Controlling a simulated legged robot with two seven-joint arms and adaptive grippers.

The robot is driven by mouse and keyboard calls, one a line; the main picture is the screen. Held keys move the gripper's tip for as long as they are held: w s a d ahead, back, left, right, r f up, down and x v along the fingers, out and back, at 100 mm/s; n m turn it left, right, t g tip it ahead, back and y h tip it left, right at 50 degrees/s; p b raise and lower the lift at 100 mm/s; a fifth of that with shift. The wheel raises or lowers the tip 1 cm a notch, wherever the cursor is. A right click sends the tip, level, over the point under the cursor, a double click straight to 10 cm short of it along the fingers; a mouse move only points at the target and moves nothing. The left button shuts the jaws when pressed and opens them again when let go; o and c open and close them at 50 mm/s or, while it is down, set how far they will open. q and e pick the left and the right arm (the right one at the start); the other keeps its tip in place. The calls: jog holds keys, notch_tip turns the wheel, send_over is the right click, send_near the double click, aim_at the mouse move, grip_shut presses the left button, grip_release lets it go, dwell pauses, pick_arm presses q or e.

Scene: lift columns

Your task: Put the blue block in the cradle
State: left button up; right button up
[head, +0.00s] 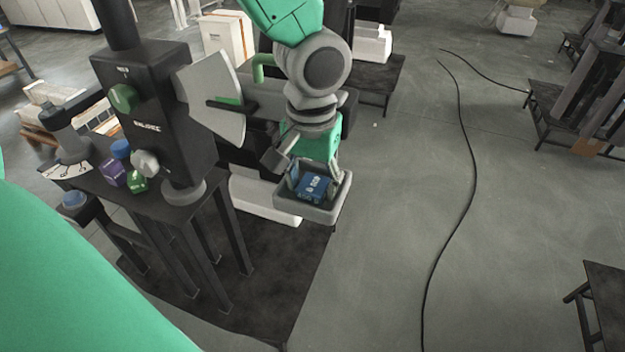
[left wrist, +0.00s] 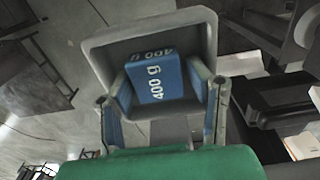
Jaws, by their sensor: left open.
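The blue block (head: 312,187), marked 400 g, lies inside the grey cradle (head: 327,214), a shallow open tray. In the left wrist view the block (left wrist: 155,82) shows near the cradle's far wall, with the cradle's rim (left wrist: 140,32) around it. My left gripper (head: 312,180) points down into the cradle, its fingers on either side of the block. In the left wrist view the gripper (left wrist: 162,112) is open, with its fingers spread wider than the block. My right gripper is not in view.
A dark machine (head: 150,115) with a green knob stands left of the cradle. A purple block (head: 112,173) and a green block (head: 137,182) lie on its dark stand. Cables (head: 470,170) run over the open floor at right. A low dark table (head: 605,300) stands at lower right.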

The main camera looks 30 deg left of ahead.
aim_at(313, 183)
pick_arm(q)
jog(key=shift+d, duration=0.2)
jog(key=shift+a, duration=0.1)
jog(key=shift+w+r, duration=0.1)
jog(key=shift+r, duration=0.45)
notch_tip(313, 183, up, 11)
jog(key=shift+b, duration=0.35)
jog(key=shift+f, duration=0.1)
